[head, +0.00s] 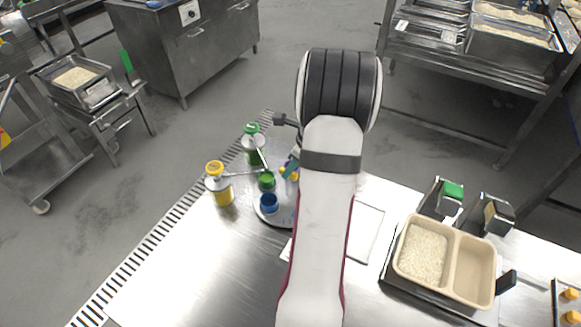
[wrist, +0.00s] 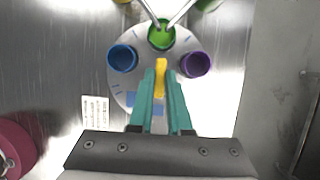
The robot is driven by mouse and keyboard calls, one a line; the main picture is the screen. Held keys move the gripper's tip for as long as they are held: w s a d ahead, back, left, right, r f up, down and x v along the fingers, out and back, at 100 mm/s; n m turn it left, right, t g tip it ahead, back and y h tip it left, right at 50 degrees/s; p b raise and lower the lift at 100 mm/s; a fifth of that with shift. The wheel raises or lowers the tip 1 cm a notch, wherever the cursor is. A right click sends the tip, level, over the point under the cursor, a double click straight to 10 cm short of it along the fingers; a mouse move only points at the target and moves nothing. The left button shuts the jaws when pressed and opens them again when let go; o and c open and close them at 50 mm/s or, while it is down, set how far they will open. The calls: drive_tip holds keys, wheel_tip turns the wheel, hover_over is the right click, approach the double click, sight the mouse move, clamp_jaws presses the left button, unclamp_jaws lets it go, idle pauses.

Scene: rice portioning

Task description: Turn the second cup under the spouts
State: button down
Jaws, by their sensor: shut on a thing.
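A round grey turntable (wrist: 118,84) carries a blue cup (wrist: 122,58), a green cup (wrist: 161,36) and a purple cup (wrist: 195,63). The green cup is at the top, where two thin spouts (wrist: 165,18) meet over it. My gripper (wrist: 160,80) has teal fingers shut on a yellow handle (wrist: 161,66) on the turntable, just below the green cup. In the head view, the blue cup (head: 269,203) and green cup (head: 266,181) show left of my arm. The purple cup is hidden there. Cup contents are too small to tell.
A yellow bottle (head: 222,188) and a green bottle (head: 253,145) with spouts stand at the turntable's back left. A two-part beige tray (head: 473,273), with rice in its left compartment, sits at the right. The table's front left is clear.

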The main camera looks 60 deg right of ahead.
drive_tip(key=shift+m, duration=0.5)
drive_tip(key=shift+a+m+h, duration=0.15)
drive_tip(key=shift+m+h, duration=0.85)
drive_tip(key=shift+m, duration=1.2)
drive_tip(key=shift+w+a+m+g+h, duration=0.1)
drive_tip(key=shift+m+g+h, duration=0.3)
drive_tip(key=shift+m, duration=0.75)
drive_tip(key=shift+m+g+h, duration=0.4)
drive_tip(key=shift+m, duration=1.25)
drive_tip(key=c, duration=0.9)
unclamp_jaws()
drive_tip(key=shift+o, duration=0.2)
drive_tip(key=v, duration=1.6)
drive_tip(key=shift+w, duration=0.2)
